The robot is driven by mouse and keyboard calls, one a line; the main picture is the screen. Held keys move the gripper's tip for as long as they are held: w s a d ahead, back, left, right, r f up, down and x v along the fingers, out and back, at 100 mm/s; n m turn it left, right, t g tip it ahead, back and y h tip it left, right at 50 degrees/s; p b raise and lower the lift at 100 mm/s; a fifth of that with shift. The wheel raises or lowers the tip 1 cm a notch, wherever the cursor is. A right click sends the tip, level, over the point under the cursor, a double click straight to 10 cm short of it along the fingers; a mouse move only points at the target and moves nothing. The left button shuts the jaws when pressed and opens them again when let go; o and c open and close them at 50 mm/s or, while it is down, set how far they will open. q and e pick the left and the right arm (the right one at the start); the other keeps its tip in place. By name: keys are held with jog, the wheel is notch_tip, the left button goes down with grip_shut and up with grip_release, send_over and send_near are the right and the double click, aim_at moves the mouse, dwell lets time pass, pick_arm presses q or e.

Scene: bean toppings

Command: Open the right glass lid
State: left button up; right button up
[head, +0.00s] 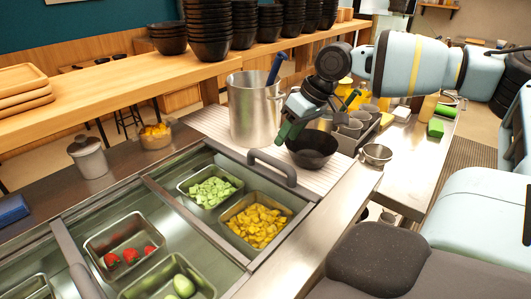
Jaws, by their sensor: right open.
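The right glass lid (218,225) lies over the counter well, with pans of chopped green pieces (213,191) and yellow pieces (259,225) showing in that section. Its dark curved handle (272,164) stands at the right side of the lid. My right gripper (284,134) is open, with greenish fingers pointing down, above and just behind the handle and apart from it. The black bowl below partly overlaps it in view. My left gripper is not in view.
A steel pot (253,112) with a blue-handled utensil and a black bowl (312,148) stand behind the lid. A second dark handle (84,282) lies at lower left. A lidded canister (87,157) stands at left. A shelf with stacked black bowls (208,32) runs behind.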

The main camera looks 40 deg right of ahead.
jog(key=b+x, duration=0.1)
jog(key=x, duration=0.5)
jog(key=shift+s+f, duration=0.15)
jog(key=shift+f, duration=0.35)
jog(key=shift+w+a+f+b, duration=0.15)
jog(key=shift+w+f+b, duration=0.15)
jog(key=shift+w+f, duration=0.05)
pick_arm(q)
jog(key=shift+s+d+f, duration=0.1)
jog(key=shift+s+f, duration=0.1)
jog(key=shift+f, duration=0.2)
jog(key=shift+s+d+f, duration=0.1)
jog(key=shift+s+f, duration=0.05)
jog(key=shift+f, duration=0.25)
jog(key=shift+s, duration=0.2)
pick_arm(e)
grip_shut()
